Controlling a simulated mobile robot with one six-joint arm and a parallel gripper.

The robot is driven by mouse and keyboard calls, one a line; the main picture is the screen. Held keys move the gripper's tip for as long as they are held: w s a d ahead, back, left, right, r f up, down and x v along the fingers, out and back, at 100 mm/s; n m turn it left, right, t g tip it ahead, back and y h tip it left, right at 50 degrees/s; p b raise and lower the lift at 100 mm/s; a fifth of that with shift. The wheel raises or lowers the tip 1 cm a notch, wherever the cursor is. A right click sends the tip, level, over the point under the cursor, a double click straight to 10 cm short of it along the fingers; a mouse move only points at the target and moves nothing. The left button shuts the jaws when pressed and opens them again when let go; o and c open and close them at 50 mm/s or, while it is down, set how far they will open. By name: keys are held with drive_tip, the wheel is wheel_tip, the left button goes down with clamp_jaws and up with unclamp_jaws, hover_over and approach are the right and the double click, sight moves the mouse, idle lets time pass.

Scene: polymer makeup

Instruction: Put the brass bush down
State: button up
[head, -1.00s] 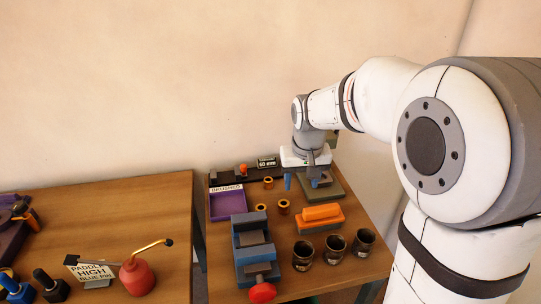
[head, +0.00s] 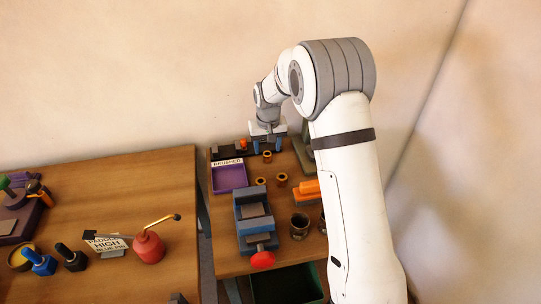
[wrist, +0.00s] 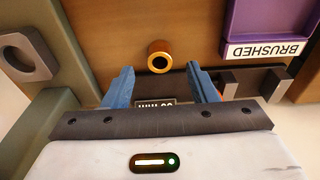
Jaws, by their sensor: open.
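A brass bush (wrist: 159,57) stands on the brown wooden bench, its dark bore facing the wrist camera. It also shows in the head view (head: 267,156), just in front of my gripper (head: 268,140). In the wrist view my gripper (wrist: 159,76) is open, with its two blue fingers apart and nothing held between them. The bush appears centred between the fingers but just beyond their tips, with no contact visible. Two more brass bushes, one on the left (head: 261,182) and one on the right (head: 281,180), stand nearer on the bench.
A purple tray (wrist: 231,25) labelled BRUSHED lies beside the bush. A blue vise (head: 252,212) with a red knob, an orange block (head: 307,188) and a dark cup (head: 299,226) stand nearer. A grey-green fixture with a hole (wrist: 30,52) is on the wrist view's left.

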sight(267, 157)
drive_tip(key=shift+w+f, duration=0.15)
drive_tip(key=shift+f, duration=1.25)
drive_tip(key=shift+c, duration=0.4)
clamp_jaws()
